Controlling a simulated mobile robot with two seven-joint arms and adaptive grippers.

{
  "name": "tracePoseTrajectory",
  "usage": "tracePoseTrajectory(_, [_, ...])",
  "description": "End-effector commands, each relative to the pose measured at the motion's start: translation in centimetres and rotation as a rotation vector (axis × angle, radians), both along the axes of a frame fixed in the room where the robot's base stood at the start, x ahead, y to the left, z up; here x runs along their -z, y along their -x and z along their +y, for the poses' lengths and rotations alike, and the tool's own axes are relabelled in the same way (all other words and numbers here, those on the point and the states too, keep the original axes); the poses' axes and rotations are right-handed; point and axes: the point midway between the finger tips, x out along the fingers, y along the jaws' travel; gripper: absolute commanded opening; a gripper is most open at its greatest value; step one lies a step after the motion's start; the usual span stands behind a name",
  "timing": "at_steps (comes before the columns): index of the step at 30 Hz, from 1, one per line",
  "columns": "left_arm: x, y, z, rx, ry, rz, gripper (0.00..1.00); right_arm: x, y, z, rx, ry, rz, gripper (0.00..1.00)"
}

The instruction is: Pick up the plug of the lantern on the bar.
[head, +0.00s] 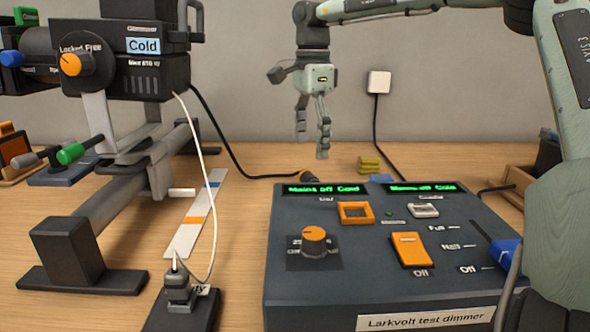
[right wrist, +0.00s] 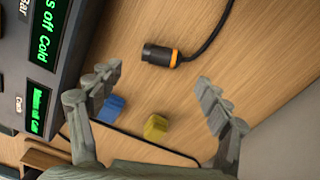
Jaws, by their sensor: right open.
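The lantern (head: 135,62), a black housing labelled "Cold", hangs over the bar (head: 95,205) at left. Its black cable runs down to a dark plug with an orange ring (head: 309,177), lying on the table behind the dimmer, which partly hides it. In the right wrist view the plug (right wrist: 160,54) lies on bare wood, cable going up and right. My right gripper (head: 313,142) is open and empty, pointing down above the table behind the dimmer. In the right wrist view its fingers (right wrist: 157,85) are spread, with the plug beyond them. My left gripper is not in view.
The grey dimmer box (head: 320,280) fills the front right, near the plug. A yellow block (right wrist: 156,128) and blue block (right wrist: 110,108) lie nearby. A wall socket (head: 379,82) has a hanging cable. A grey plug-like piece with a white cord (head: 180,288) stands front left.

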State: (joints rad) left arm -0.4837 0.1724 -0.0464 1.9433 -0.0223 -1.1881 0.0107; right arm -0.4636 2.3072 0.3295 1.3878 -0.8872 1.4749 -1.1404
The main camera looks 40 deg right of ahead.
Motion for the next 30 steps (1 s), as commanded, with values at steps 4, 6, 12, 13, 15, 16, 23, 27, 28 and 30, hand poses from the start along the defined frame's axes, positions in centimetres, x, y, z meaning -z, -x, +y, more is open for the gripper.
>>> tracePoseTrajectory(4, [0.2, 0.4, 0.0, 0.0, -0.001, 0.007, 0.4, 0.6, 0.0, 0.0, 0.0, -0.001, 0.002, 0.78])
tracePoseTrajectory(6, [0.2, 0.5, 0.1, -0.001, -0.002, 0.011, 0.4, 1.4, 0.1, 0.0, -0.001, 0.0, 0.004, 0.78])
tracePoseTrajectory(12, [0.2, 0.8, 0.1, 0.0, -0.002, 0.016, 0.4, 3.7, 0.0, 0.1, -0.001, -0.001, 0.003, 0.78])
tracePoseTrajectory(13, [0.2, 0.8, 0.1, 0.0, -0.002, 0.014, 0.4, 4.1, 0.0, 0.1, -0.001, -0.001, 0.004, 0.78])
tracePoseTrajectory(15, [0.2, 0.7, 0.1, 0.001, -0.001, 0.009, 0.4, 5.2, 0.0, 0.1, -0.001, -0.001, 0.004, 0.78])
tracePoseTrajectory(16, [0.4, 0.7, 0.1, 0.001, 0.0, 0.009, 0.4, 5.7, 0.0, 0.2, -0.001, 0.0, 0.004, 0.78])
tracePoseTrajectory(23, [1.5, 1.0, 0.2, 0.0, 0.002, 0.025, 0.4, 7.8, -0.1, 0.1, 0.001, -0.001, -0.001, 0.78])
tracePoseTrajectory(27, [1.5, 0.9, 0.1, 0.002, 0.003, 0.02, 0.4, 7.8, -0.1, 0.1, 0.001, 0.0, -0.001, 0.78])
tracePoseTrajectory(28, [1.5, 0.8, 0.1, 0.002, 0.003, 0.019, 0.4, 7.8, -0.1, 0.1, 0.001, 0.0, -0.001, 0.78])
tracePoseTrajectory(30, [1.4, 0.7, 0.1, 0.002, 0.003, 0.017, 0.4, 7.8, -0.1, 0.1, 0.001, 0.0, -0.001, 0.73])
